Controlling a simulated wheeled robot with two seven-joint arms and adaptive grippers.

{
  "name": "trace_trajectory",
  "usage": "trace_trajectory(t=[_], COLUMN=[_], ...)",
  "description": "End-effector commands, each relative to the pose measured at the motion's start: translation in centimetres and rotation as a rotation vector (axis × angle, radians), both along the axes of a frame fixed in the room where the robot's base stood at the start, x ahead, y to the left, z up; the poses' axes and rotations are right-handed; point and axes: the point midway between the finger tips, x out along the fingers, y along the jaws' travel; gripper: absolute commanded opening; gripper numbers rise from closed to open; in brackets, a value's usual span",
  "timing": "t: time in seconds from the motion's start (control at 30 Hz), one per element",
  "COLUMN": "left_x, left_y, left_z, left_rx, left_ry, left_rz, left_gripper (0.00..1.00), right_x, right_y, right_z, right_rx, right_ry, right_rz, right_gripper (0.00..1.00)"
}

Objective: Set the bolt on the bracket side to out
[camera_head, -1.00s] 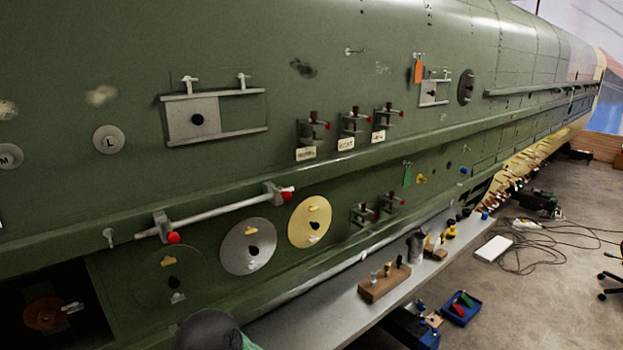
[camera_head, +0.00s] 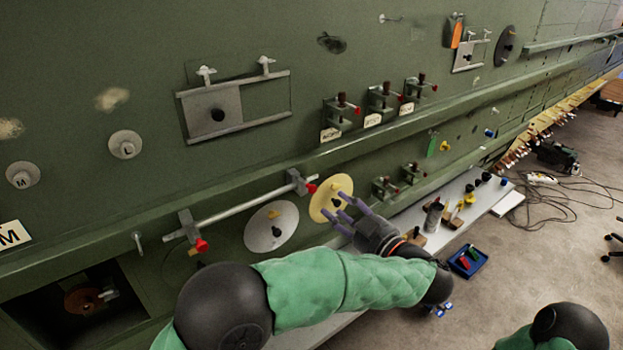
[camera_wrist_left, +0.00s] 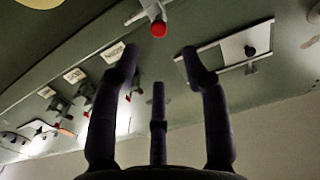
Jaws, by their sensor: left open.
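On the green fuselage are three upper bolt fittings: a left one (camera_head: 341,110), a middle one (camera_head: 383,97) and a right one (camera_head: 419,88). Each has a dark red knob, a red-tipped bolt and a small label below, too small to read. Two similar fittings, one (camera_head: 385,188) and another (camera_head: 412,173), sit lower without visible labels. I cannot tell which is the bracket side. My left gripper (camera_head: 347,210) is open and empty, in front of the yellow disc, below the upper fittings. In the left wrist view its fingers (camera_wrist_left: 159,65) are spread. My right gripper is out of view.
A grey bar with red-ended clamps (camera_head: 240,205) runs left of my gripper. A yellow disc (camera_head: 323,193) and a grey disc (camera_head: 268,230) lie behind and beside it. A shelf (camera_head: 480,205) carries tools. A blue bin (camera_head: 468,262) stands at the right.

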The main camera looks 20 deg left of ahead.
Motion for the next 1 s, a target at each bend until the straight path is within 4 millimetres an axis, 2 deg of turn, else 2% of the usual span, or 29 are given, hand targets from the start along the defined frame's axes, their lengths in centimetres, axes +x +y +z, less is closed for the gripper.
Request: trace_trajectory(t=[0.5, 0.7, 1.0], left_x=[5.1, 6.2, 6.4], left_y=[6.6, 7.9, 8.1], left_z=[-0.1, -0.1, -0.1], left_rx=[0.000, 0.001, 0.001], left_ry=[0.000, -0.001, -0.001], left_rz=[0.001, -0.001, -0.003], left_gripper=[0.46, 0.46, 0.46], right_x=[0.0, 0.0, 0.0], right_y=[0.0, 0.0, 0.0], right_z=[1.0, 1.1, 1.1], right_rx=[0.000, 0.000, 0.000], right_ry=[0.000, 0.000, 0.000], right_rz=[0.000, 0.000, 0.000], right_gripper=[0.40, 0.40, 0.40])
